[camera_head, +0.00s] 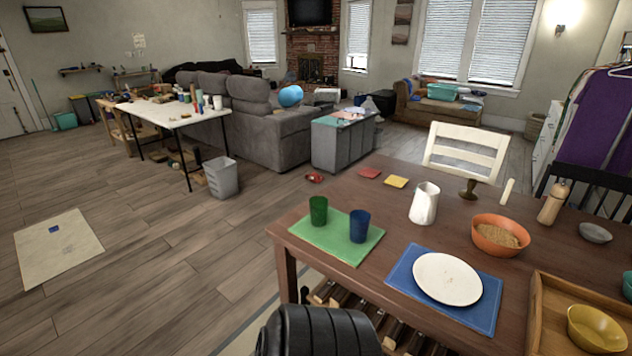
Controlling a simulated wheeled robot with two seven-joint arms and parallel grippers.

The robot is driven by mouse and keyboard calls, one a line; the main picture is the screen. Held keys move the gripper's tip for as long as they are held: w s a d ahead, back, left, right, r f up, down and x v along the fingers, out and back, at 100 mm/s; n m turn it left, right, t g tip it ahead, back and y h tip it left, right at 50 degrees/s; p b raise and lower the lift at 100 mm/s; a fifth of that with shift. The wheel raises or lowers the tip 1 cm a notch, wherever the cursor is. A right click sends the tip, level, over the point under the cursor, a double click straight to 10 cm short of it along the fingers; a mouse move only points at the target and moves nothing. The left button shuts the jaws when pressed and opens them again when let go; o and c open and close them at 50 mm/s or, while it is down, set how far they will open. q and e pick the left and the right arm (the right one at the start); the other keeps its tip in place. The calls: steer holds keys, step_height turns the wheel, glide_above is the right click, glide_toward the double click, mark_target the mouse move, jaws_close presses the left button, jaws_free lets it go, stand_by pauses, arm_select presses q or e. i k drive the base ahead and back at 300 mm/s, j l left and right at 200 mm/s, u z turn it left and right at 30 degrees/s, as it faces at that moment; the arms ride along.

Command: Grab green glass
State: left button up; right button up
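The green glass (318,211) stands upright on a green placemat (350,251) near the left corner of the dark wooden table (398,208). A blue glass (360,226) stands upright on the same placemat, just to its right and a little nearer, with a small gap between them. Nothing covers the green glass. Neither of my grippers is in view.
A white pitcher (424,204), an orange bowl (500,235), a white plate (446,280) on a blue placemat (402,271) and a wooden tray (536,316) share the table. A white chair (466,152) stands behind it. Open floor (170,260) lies to the left.

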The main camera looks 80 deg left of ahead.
mark_target(318, 204)
steer(key=u, duration=2.65)
steer(key=i, duration=0.1)
steer(key=l+z, duration=0.05)
